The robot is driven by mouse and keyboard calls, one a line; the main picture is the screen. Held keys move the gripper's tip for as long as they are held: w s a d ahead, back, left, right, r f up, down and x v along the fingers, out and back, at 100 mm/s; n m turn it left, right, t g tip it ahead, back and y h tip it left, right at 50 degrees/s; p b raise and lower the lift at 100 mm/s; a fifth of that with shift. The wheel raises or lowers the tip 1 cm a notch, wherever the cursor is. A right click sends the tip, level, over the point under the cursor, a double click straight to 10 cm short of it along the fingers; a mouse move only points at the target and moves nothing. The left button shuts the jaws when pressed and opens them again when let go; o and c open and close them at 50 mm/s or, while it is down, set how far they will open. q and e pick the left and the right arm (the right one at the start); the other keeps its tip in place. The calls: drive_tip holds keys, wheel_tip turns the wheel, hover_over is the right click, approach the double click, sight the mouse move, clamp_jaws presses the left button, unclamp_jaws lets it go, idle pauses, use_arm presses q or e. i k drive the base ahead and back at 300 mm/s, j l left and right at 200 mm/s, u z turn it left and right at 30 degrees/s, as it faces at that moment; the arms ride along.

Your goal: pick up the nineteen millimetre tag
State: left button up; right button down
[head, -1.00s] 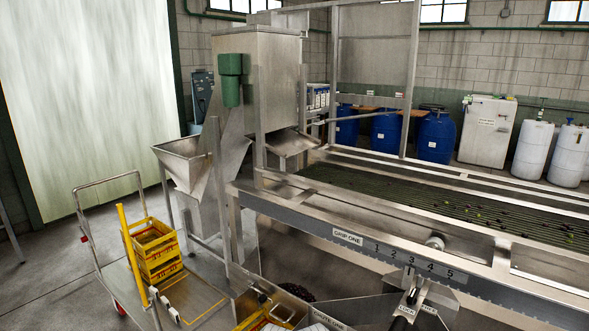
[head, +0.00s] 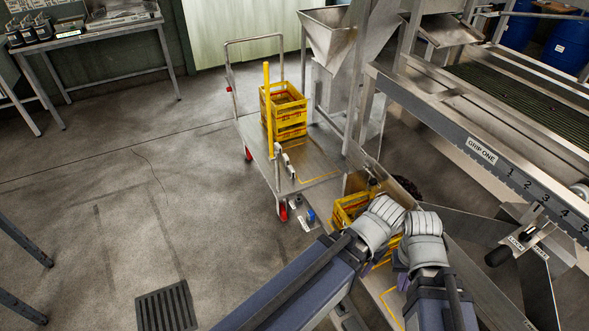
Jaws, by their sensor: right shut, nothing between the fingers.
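The nineteen millimetre tag cannot be picked out for certain; no size lettering is legible on the small pieces. Small white pieces (head: 288,166) lie at the near edge of the trolley deck. Small dark and blue pieces with white labels (head: 309,215) show just below the trolley's near corner. My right gripper (head: 424,216) is at lower centre, in front of a yellow crate, shut and empty. My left gripper (head: 388,207) is close on its left, partly over the same crate; its fingers are not clear.
Another yellow crate (head: 348,208) is partly hidden behind my arms. The sizer's numbered rail (head: 480,150) runs along the right. A bench (head: 88,30) stands far left. The floor between is mostly open, with a drain grate (head: 167,308).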

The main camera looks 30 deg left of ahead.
sight(291, 171)
drive_tip(key=k+l+u, duration=0.15)
drive_tip(key=k, duration=0.5)
drive_tip(key=k+l+u, duration=0.1)
drive_tip(key=k, duration=0.5)
drive_tip(key=i+j, duration=0.25)
drive_tip(key=i+j+z, duration=0.1)
drive_tip(key=j, duration=0.4)
drive_tip(key=i+j+z, duration=0.45)
drive_tip(key=j, duration=0.75)
drive_tip(key=i+j+z, duration=0.45)
drive_tip(key=j, duration=0.85)
drive_tip(key=j+z, duration=0.5)
drive_tip(key=j, duration=0.8)
drive_tip(key=k+j+z, duration=0.15)
drive_tip(key=j+z, duration=0.3)
drive_tip(key=j, duration=1.45)
drive_tip(key=k+j, duration=0.15)
drive_tip(key=j, duration=0.3)
drive_tip(key=j+z, duration=0.05)
